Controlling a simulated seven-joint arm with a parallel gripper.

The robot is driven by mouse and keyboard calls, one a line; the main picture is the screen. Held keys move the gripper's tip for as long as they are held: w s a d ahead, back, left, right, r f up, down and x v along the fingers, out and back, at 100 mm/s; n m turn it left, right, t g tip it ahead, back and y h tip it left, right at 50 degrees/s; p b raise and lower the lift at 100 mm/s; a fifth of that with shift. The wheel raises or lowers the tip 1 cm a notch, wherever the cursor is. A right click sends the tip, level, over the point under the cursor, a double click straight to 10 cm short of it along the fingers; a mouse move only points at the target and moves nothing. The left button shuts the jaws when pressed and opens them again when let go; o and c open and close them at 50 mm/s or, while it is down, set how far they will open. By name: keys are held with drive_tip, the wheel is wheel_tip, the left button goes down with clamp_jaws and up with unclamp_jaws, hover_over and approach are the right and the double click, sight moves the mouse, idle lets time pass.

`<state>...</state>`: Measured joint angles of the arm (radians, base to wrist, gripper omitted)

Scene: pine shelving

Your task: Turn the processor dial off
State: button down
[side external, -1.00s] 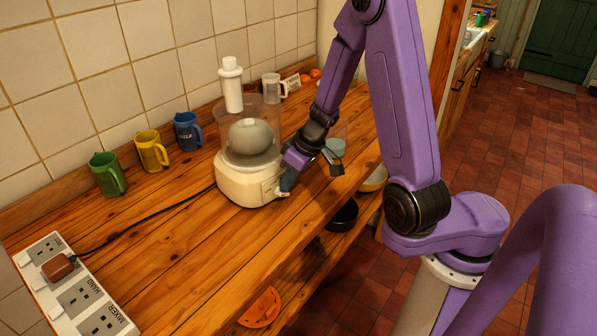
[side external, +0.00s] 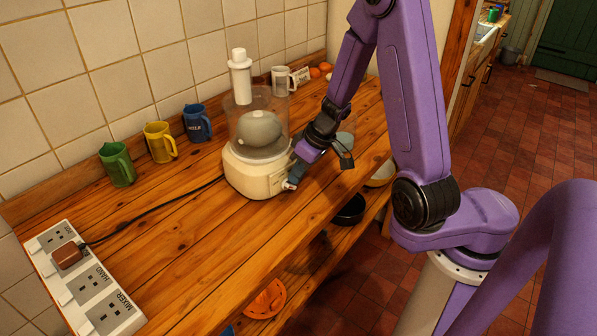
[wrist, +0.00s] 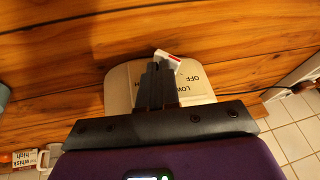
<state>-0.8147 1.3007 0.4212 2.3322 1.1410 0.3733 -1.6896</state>
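The processor (side external: 252,172) is a cream base with a clear bowl holding a grey rounded thing, on the wooden worktop. Its dial (side external: 289,186) is a small white knob on the front, partly hidden by my gripper (side external: 294,174). In the wrist view the white dial (wrist: 170,60) with a red mark shows at the fingertips. OFF and LOW labels show on the base (wrist: 200,85); other lettering is mostly covered. My gripper (wrist: 160,62) has its dark fingers close together, against or right beside the dial. I cannot tell exactly which label the red mark meets.
Green (side external: 117,164), yellow (side external: 160,142) and blue (side external: 196,123) mugs stand along the tiled wall. A socket strip (side external: 90,285) with a brown plug is at front left, its black cord running to the processor. A lower shelf holds bowls (side external: 350,210).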

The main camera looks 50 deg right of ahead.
drive_tip(key=shift+d+f, duration=0.45)
drive_tip(key=shift+v, duration=4.2)
drive_tip(key=w+d+f+m+g+y, duration=0.1)
drive_tip(key=d+f+m+g+y, duration=0.15)
drive_tip(key=d+y, duration=0.8)
drive_tip(key=shift+m+h, duration=0.35)
drive_tip(key=shift+h, duration=0.2)
drive_tip(key=x, duration=0.9)
drive_tip(key=shift+w+f, duration=0.15)
drive_tip(key=shift+w+a, duration=0.2)
drive_tip(key=shift+a, duration=0.9)
drive_tip(key=shift+w+a, duration=0.1)
drive_tip(key=shift+a, duration=0.6)
